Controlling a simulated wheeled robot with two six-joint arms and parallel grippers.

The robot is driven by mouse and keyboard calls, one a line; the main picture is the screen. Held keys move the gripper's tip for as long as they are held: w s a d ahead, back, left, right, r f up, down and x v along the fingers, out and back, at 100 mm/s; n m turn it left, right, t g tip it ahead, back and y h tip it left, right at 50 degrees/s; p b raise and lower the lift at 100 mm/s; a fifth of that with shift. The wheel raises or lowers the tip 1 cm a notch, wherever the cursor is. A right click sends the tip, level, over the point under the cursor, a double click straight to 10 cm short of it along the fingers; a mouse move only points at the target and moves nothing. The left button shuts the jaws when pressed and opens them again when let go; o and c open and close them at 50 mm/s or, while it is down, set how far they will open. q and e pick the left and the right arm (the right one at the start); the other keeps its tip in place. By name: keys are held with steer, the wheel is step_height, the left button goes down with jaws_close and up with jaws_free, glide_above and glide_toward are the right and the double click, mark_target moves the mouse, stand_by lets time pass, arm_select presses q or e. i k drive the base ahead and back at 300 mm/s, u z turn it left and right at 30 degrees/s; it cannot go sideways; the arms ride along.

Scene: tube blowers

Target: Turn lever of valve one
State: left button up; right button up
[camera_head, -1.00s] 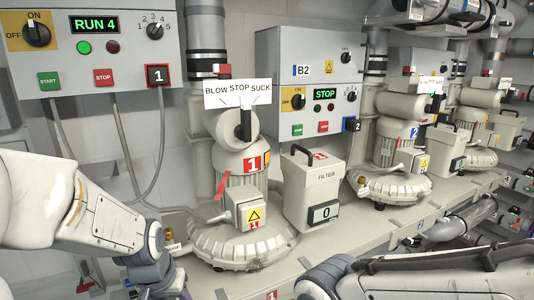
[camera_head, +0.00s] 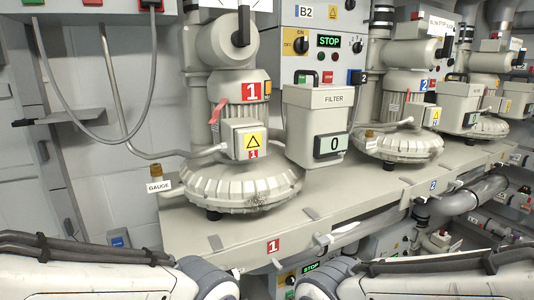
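Blower unit one (camera_head: 245,188) stands on the bench left of centre, marked with a red "1" label. A black lever (camera_head: 243,22) points upward on the pale valve body (camera_head: 214,46) at its top, near the upper picture edge. The lever's upper end and the position sign above it are cut off. Neither gripper is in view.
A filter box (camera_head: 316,120) reading 0 stands right of unit one. A brass fitting (camera_head: 155,172) with a GAUGE tag (camera_head: 158,186) is at the bench's left end. Grey cables hang at the left. Blower unit two (camera_head: 396,145) stands farther right. The bench front (camera_head: 210,220) is clear.

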mark_target(241, 38)
steer(key=z, duration=1.2)
steer(key=k, duration=0.9)
steer(key=u, duration=1.4)
steer(key=i, duration=0.5)
